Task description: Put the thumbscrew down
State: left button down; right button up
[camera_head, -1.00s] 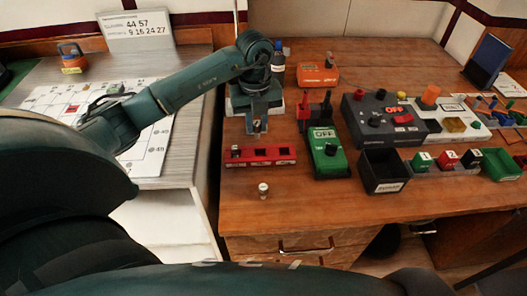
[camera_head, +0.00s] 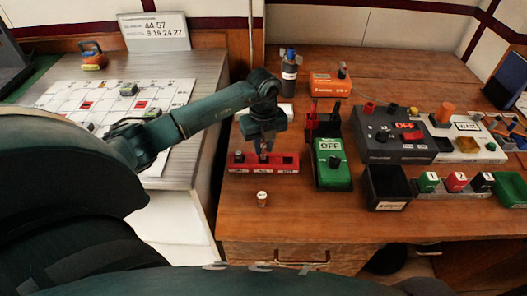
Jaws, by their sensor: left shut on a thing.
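My left gripper (camera_head: 264,153) comes in from the left and points down at the red rack (camera_head: 286,169). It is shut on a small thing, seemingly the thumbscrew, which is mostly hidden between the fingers. The fingertips overlap the middle of the rack in the picture; I cannot tell whether the held thing touches it. The rack is a long, low red block with labels on its front and a small dark piece at its left end. My right gripper is not in view.
A small white-topped cylinder (camera_head: 262,198) stands in front of the rack. A green OFF box (camera_head: 332,172) is close on the right, with a black bin (camera_head: 386,188) beyond. The front wood is mostly clear.

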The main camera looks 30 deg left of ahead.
aim_at(263, 146)
pick_arm(q)
notch_tip(263, 146, down, 3)
jog(key=shift+r, duration=0.2)
jog(key=shift+f, duration=0.25)
jog(key=c, duration=1.3)
grip_release()
jog(key=shift+r, duration=0.1)
